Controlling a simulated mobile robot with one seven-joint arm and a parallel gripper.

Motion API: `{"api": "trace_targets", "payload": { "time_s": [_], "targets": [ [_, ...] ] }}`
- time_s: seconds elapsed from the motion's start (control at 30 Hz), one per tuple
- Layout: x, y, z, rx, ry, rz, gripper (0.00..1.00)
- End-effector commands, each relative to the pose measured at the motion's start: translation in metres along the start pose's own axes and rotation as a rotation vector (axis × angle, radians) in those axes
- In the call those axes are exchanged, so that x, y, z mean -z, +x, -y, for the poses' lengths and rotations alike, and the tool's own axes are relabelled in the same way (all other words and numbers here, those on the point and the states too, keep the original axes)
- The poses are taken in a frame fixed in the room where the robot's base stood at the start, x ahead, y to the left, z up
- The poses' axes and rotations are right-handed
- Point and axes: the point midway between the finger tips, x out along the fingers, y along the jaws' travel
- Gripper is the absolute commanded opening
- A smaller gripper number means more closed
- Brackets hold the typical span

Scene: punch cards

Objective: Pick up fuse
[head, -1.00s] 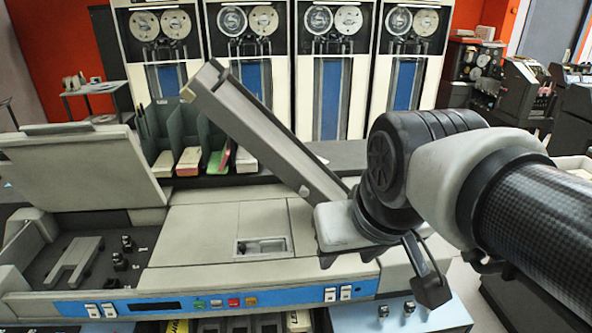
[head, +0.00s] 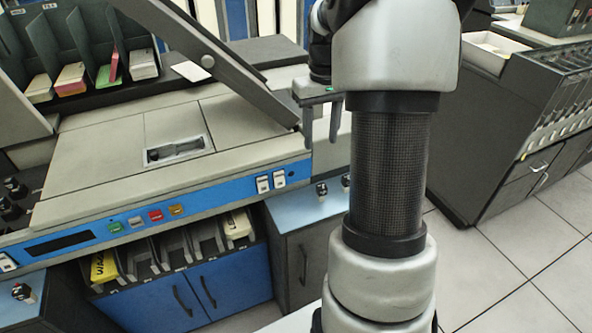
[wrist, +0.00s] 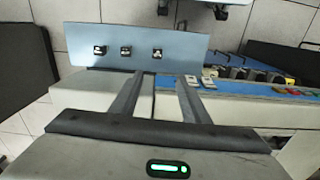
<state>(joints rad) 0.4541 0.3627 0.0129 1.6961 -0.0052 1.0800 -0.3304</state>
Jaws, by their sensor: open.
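Small black, fuse-like parts with pale tops stand on a light blue shelf (head: 299,207). Two show in the head view, a left one (head: 321,189) and a right one (head: 346,182). In the wrist view three stand in a row on the shelf (wrist: 190,38): left (wrist: 99,50), middle (wrist: 126,51) and right (wrist: 158,54). I cannot tell which of them is the fuse. My gripper (head: 321,125) is above the shelf in the head view, fingers down. The wrist view shows its two fingers (wrist: 160,82) apart with nothing held, pointing towards the shelf.
A grey machine with a blue control strip (head: 215,200) stands left of the gripper. Its slanted dark arm (head: 215,50) ends close beside my gripper. Card bins (head: 175,250) lie below. A dark cabinet (head: 500,130) stands right; floor (head: 500,260) is clear before it.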

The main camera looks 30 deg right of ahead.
Motion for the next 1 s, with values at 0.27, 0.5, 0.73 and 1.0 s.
{"api": "trace_targets", "payload": {
  "time_s": [0.27, 0.5, 0.73, 1.0],
  "targets": [
    [-0.001, 0.053, -0.001, 0.003, 0.0, 0.007, 0.42],
    [-0.002, 0.102, -0.001, 0.002, 0.0, 0.006, 0.42],
    [-0.002, 0.121, -0.002, 0.001, 0.0, 0.003, 0.42],
    [-0.009, 0.147, -0.007, 0.002, 0.001, 0.006, 0.42]
  ]
}}
